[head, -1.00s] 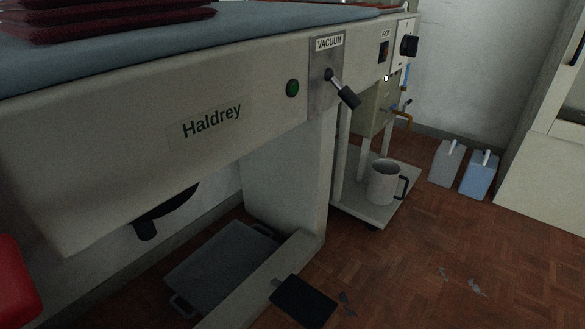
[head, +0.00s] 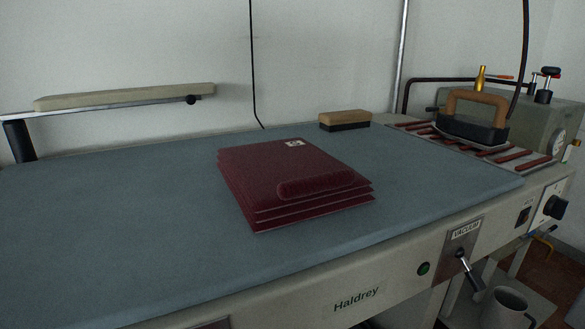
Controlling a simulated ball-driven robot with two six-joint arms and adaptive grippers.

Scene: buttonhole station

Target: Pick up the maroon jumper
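The maroon jumper (head: 255,187) lies folded in flat layers on the blue-grey padded top of the pressing table (head: 130,230), near the middle of the head view. A small white label (head: 293,143) shows near its back edge, and a thicker rolled fold lies across its front right part. Neither of my grippers is in the head view, and nothing touches the jumper from above.
An iron (head: 474,122) with a wooden handle stands on a red-ribbed rest (head: 520,158) at the back right. A wooden-backed brush (head: 345,120) lies behind the jumper. A padded arm board (head: 125,97) overhangs the back left. The tabletop left of the jumper is clear.

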